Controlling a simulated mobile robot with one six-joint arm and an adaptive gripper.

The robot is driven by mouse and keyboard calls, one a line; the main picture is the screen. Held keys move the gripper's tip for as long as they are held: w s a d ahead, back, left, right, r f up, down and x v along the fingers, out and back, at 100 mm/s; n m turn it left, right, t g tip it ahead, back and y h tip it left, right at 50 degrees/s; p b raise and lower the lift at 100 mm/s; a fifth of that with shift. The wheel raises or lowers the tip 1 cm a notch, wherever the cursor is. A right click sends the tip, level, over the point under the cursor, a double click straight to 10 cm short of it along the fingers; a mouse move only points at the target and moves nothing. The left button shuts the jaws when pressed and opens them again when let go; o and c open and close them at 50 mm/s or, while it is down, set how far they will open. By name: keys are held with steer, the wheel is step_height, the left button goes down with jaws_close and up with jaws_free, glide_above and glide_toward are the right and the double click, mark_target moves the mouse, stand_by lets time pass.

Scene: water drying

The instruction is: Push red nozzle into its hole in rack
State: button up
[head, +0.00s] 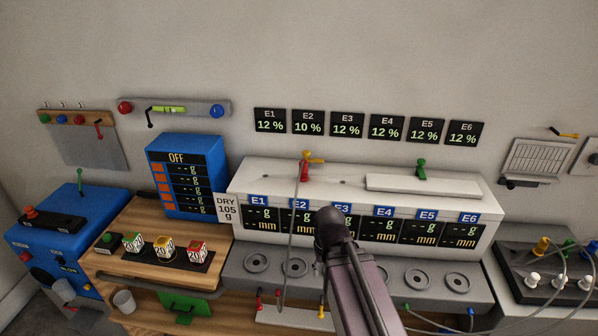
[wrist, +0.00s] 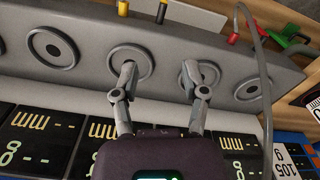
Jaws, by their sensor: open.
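A small white rack (head: 295,317) sits at the front of the bench, below the grey row of round dials. In the wrist view a red piece (wrist: 233,38) shows at the upper right, apart from my fingers. My gripper (wrist: 158,76) is open and empty, its fingers in front of two dials. In the head view my arm hides the fingers.
A yellow nozzle (head: 321,310) stands at the rack's right end. A thin grey hose (head: 291,235) hangs across the white measuring unit (head: 270,180) towards the rack. The grey dial panel (head: 235,262) stands behind the rack. A green handle (head: 183,305) is to the left.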

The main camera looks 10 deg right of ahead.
steer(key=shift+o, duration=0.2)
steer(key=shift+a, duration=0.2)
steer(key=o, duration=0.3)
steer(key=m+t+h+p, duration=0.65)
steer(key=m+p, duration=0.25)
steer(key=p, duration=1.1)
glide_toward(301, 165)
steer(key=shift+v, duration=0.8)
steer(key=shift+f+b, duration=0.1)
steer(key=shift+b, duration=0.25)
steer(key=b+x, duration=0.5)
steer(key=x, duration=0.2)
steer(key=shift+f, duration=0.15)
steer(key=shift+w+d+f+b, duration=0.3)
steer(key=shift+w+f+b, duration=0.1)
steer(key=shift+b, duration=0.05)
